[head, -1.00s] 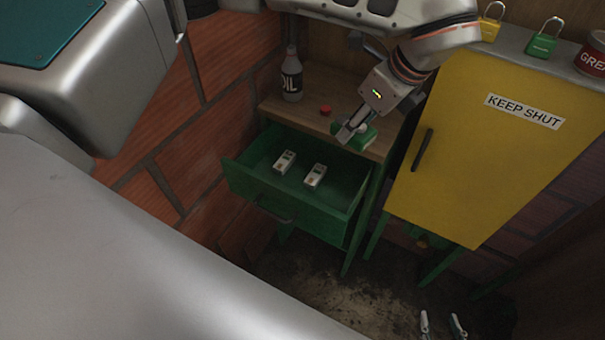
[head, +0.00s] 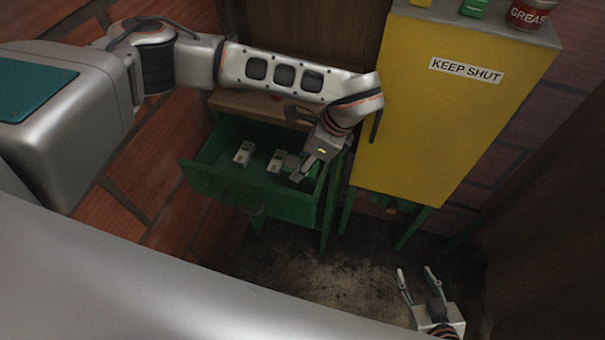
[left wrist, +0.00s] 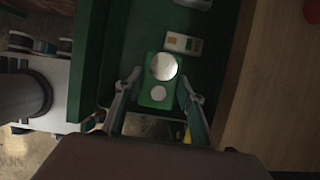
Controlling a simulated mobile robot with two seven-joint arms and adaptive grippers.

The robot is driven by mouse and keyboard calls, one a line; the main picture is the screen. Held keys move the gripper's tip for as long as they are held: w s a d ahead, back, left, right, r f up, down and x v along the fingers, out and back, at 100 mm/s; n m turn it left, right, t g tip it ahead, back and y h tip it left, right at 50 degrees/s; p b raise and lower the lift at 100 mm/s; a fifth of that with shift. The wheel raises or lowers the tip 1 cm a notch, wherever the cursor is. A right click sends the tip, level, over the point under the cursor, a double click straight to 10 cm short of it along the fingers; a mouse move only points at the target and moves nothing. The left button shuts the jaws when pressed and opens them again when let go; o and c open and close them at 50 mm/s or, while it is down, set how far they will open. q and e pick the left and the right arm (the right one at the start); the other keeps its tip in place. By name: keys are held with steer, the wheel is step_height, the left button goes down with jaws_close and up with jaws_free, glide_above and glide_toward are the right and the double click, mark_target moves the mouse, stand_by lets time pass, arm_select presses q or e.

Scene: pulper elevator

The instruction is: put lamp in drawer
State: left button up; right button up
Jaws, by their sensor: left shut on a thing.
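The lamp (left wrist: 158,94) is a green block with a large and a small pale round face. In the left wrist view it sits between the fingers of my left gripper (left wrist: 155,90), which is shut on it. In the head view my left gripper (head: 302,172) is over the right part of the open green drawer (head: 235,190), and the lamp is mostly hidden there. How far the lamp is above the drawer floor I cannot tell. My right gripper (head: 415,275) is open and empty, low at the bottom right.
Two pale boxes, a left one (head: 243,154) and a right one (head: 275,161), lie in the drawer. The wooden top (head: 240,103) is above it. A yellow cabinet (head: 425,120) stands to the right. The drawer's left part is free.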

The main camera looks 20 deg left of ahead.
mark_target(303, 185)
arm_select(q)
steer(key=shift+f, duration=2.7)
steer(key=shift+f, duration=0.1)
steer(key=o, duration=1.2)
steer(key=shift+o, duration=0.2)
steer(key=v, duration=1.2)
steer(key=shift+b, duration=0.45)
steer(key=shift+d, duration=0.1)
